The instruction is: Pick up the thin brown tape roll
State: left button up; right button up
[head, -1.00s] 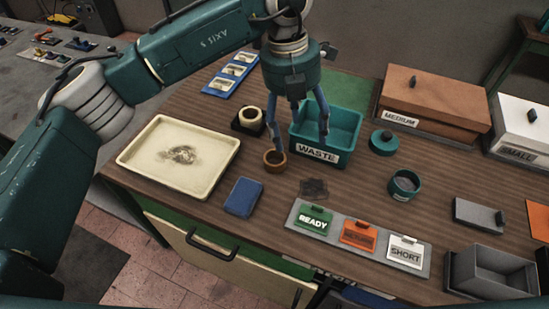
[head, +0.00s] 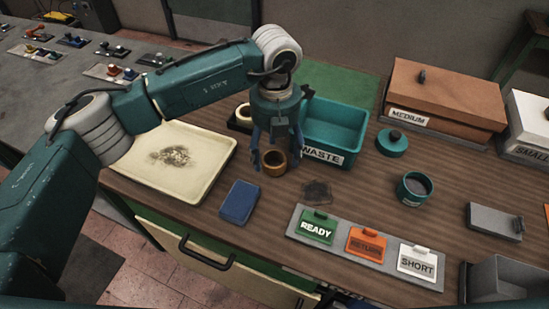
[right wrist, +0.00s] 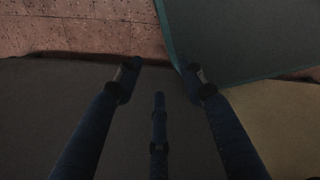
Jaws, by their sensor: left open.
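The thin brown tape roll (head: 274,168) stands on the wooden table in the head view, just left of the teal WASTE bin. My left gripper (head: 276,158) is open, pointing down at the roll. Its fingers appear on either side of the roll, one at its left and one behind its right side. I cannot tell whether they touch it. My right gripper (right wrist: 161,78) shows only in the right wrist view, fingers apart and nothing between them.
The WASTE bin (head: 345,127) stands close to the right of my left gripper. A cream tray (head: 208,187) is at the left, a blue block (head: 239,202) in front. A pale roll (head: 243,111) is partly hidden behind the gripper. A label board (head: 337,250) lies at the front right.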

pick_arm(q)
jog(key=shift+f, duration=1.35)
jog(key=shift+a, duration=0.1)
jog(key=c, duration=1.2)
jog(key=shift+r, duration=0.1)
jog(key=shift+c, duration=0.2)
